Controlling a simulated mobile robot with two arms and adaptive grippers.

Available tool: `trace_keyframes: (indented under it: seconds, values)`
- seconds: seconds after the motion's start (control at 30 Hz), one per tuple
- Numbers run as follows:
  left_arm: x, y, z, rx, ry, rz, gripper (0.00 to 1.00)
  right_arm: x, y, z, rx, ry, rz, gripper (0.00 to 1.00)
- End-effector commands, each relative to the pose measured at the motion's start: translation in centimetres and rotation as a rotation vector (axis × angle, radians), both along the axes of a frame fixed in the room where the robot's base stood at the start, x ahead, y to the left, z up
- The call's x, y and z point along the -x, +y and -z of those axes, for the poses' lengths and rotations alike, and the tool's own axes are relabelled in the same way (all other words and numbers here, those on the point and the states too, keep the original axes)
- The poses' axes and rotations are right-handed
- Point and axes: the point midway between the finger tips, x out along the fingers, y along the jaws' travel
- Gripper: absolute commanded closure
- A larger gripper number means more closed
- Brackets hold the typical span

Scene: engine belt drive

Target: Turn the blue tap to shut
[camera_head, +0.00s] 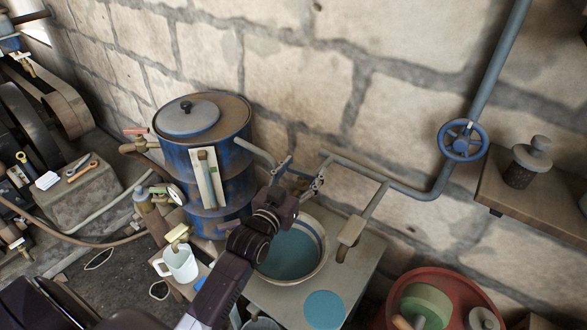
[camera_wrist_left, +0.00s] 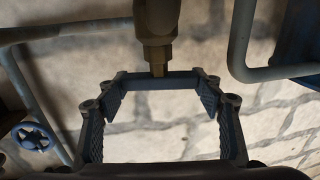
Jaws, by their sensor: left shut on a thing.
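The blue tap is a brass body (camera_wrist_left: 157,22) with a blue-grey cross-bar handle (camera_wrist_left: 166,83) in the left wrist view. In the head view the tap is small and mostly hidden by my gripper, at the pipe above the basin. My left gripper (camera_head: 298,178) reaches up to it from below. In the left wrist view the ridged fingers of my left gripper (camera_wrist_left: 160,103) stand at the two ends of the bar and are shut on it. The bar runs across from finger to finger. My right gripper is in neither view.
A basin (camera_head: 322,236) of blue-green liquid stands under the tap. A blue barrel (camera_head: 233,150) is to the left, with a white mug (camera_head: 181,264) below it. A blue handwheel (camera_head: 463,140) sits on the wall pipe at right, above a red tub (camera_head: 400,288).

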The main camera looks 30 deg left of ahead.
Motion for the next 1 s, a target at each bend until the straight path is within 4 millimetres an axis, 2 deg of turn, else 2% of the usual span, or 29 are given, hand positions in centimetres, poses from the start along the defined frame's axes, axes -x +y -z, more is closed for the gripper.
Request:
trace_keyframes:
  seconds: [0.5,0.93,0.97,1.0]
  values:
    - [-0.1,0.4,-0.2,-0.011,-0.006,0.151,0.63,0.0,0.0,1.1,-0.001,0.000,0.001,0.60]
    - [-0.1,0.5,-0.3,-0.006,-0.005,0.161,0.63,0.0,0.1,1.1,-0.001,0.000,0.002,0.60]
    - [-0.1,0.5,-0.3,-0.006,-0.006,0.161,0.36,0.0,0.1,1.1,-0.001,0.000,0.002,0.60]
    - [-0.1,0.5,-0.3,-0.006,-0.005,0.161,0.31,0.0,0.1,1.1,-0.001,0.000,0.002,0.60]
